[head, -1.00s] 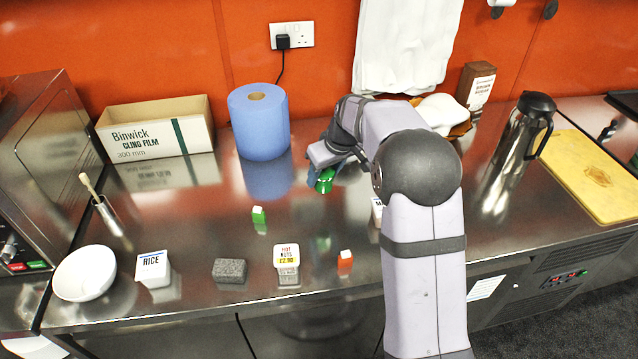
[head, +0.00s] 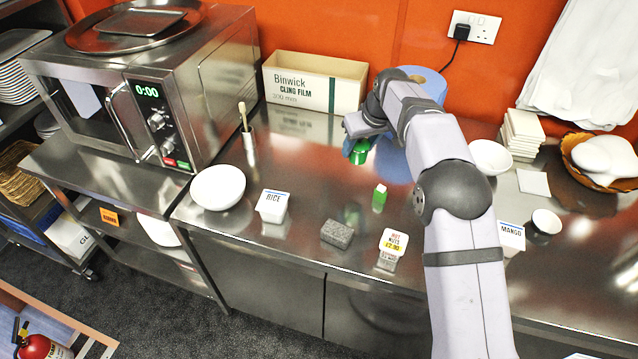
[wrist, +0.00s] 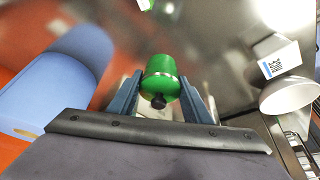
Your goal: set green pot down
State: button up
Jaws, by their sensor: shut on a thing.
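The green pot (head: 359,157), with a dark knob, is between the fingers of my gripper (head: 356,147). In the head view my gripper is over the steel counter (head: 300,165), in front and to the left of the blue paper roll (head: 427,84). In the wrist view the green pot (wrist: 160,70) sits between the two blue fingers, and my gripper (wrist: 160,88) is shut on it. I cannot tell how far the pot's underside is from the counter; the gripper partly hides it in the head view.
A small green carton (head: 379,198), a grey block (head: 337,234), a rice tub (head: 272,206) and a hot nuts tub (head: 393,242) stand nearer the front edge. A cling film box (head: 316,82) is behind. A white bowl (head: 218,187) is left. Bare counter lies left of my gripper.

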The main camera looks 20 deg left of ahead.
jog(key=s+a+n, duration=0.1)
jog(key=s+a, duration=0.2)
jog(key=a, duration=0.7)
jog(key=shift+f+p, duration=1.7)
jog(key=shift+f, duration=3.35)
jog(key=shift+f, duration=0.2)
jog(key=o, duration=1.2)
jog(key=shift+r, duration=0.3)
